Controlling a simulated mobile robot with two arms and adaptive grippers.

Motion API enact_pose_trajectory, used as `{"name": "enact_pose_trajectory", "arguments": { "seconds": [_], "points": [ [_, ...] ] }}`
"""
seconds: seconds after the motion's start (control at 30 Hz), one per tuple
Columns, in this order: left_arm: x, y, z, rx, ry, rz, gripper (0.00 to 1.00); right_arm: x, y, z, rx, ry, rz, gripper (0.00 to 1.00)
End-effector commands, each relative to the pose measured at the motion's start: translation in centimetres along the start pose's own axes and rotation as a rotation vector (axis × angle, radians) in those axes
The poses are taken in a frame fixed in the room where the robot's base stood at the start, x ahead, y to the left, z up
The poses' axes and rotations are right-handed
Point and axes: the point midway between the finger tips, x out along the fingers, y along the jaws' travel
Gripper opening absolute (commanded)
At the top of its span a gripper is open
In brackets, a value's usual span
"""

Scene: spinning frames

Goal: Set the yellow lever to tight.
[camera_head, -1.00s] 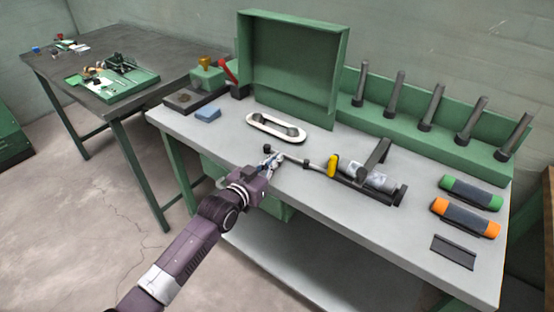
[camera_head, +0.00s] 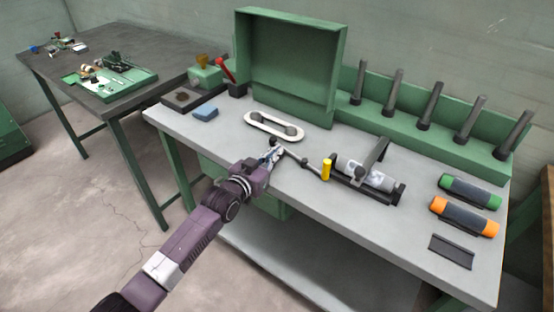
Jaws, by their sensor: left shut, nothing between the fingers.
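The yellow lever (camera_head: 326,169) stands upright at the left end of a dark frame (camera_head: 368,190) on the grey workbench. The frame holds a grey-white roller (camera_head: 362,175), with a dark bar slanting over it. A thin crank rod (camera_head: 305,164) runs left from near the lever to a dark knob (camera_head: 269,143). My left gripper (camera_head: 274,153) is shut beside the knob end of the rod, left of the lever and apart from it. Whether its fingertips touch the rod is unclear. My right gripper is out of view. No lettering for tight can be read.
A white oval ring (camera_head: 273,126) lies behind my gripper. A green open box (camera_head: 290,105) and a rack of dark spindles (camera_head: 430,135) line the back. Green (camera_head: 470,192) and orange (camera_head: 464,216) rolls lie at the right. A red lever (camera_head: 228,72) stands at the left.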

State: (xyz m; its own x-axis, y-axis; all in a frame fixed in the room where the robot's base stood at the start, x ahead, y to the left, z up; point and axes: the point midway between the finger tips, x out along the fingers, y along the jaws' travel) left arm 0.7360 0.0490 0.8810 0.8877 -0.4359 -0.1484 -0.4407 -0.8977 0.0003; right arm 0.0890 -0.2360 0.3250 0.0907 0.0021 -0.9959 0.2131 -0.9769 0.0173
Motion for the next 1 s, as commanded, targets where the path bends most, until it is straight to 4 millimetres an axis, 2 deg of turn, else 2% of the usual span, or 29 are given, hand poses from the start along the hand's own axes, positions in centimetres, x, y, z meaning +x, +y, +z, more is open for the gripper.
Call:
{"name": "enact_pose_trajectory", "arguments": {
  "seconds": [0.4, 1.0],
  "points": [
    [1.7, 0.1, -0.2, 0.000, -0.001, 0.000, 0.00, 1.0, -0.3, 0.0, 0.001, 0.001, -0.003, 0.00],
    [1.4, 0.0, -0.6, 0.000, 0.001, 0.000, 0.00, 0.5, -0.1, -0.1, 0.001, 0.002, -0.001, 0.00]
  ]
}}
